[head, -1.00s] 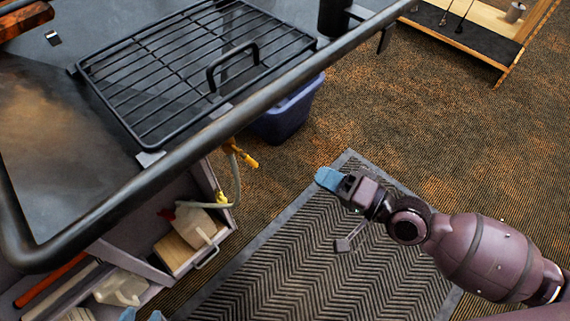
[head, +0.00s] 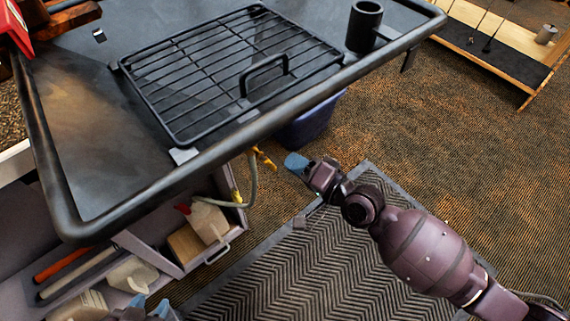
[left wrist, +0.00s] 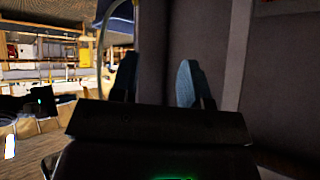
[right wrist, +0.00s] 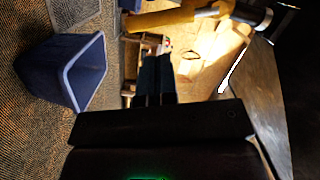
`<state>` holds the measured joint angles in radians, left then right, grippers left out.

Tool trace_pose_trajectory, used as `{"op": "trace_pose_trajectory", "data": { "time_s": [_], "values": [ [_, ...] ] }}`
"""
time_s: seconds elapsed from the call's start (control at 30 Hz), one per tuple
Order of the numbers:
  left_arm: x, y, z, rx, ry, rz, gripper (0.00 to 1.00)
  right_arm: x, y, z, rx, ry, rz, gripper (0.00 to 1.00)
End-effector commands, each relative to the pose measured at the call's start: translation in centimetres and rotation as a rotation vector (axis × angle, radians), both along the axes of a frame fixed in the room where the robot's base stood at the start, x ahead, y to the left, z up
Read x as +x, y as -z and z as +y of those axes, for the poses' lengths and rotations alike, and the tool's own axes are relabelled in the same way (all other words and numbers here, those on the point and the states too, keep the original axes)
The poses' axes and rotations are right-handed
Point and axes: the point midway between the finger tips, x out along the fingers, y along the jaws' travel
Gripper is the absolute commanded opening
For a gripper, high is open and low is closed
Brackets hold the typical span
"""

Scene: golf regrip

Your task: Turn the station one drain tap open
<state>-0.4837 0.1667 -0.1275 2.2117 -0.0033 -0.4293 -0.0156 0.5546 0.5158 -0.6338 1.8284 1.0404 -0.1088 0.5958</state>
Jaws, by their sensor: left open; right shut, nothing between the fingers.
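The drain tap, a small yellow part (head: 265,158), hangs under the front edge of the dark station table (head: 75,120), with a pale hose (head: 252,185) running down from it. In the right wrist view a large yellow lever-like part (right wrist: 165,18) lies just beyond the fingertips. My right gripper (head: 297,164) is shut and empty, a short way right of the tap, apart from it. It also shows in the right wrist view (right wrist: 157,78). My left gripper (head: 150,310) is open and empty at the bottom edge; it shows in the left wrist view (left wrist: 157,80) near a grey panel.
A black wire rack (head: 210,85) with a handle and a black cup (head: 363,28) are on the table. A blue bin (head: 310,122) stands below it. An open drawer (head: 215,255) holds bottles and a block. A ribbed mat (head: 330,260) covers the floor.

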Motion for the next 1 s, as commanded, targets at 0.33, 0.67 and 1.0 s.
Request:
{"op": "trace_pose_trajectory", "data": {
  "time_s": [0.33, 0.67, 1.0],
  "values": [
    [-0.1, 0.0, 0.0, -0.002, -0.002, 0.001, 0.43, -0.2, 0.7, 2.3, -0.001, 0.0, -0.001, 0.0],
    [0.0, -0.1, 0.0, -0.002, -0.002, 0.0, 0.43, -0.2, 0.7, 2.4, -0.001, 0.0, -0.001, 0.0],
    [0.0, 0.2, -0.3, 0.012, 0.017, -0.004, 0.43, -0.8, 1.6, 3.8, 0.111, -0.001, 0.095, 0.0]
  ]
}}
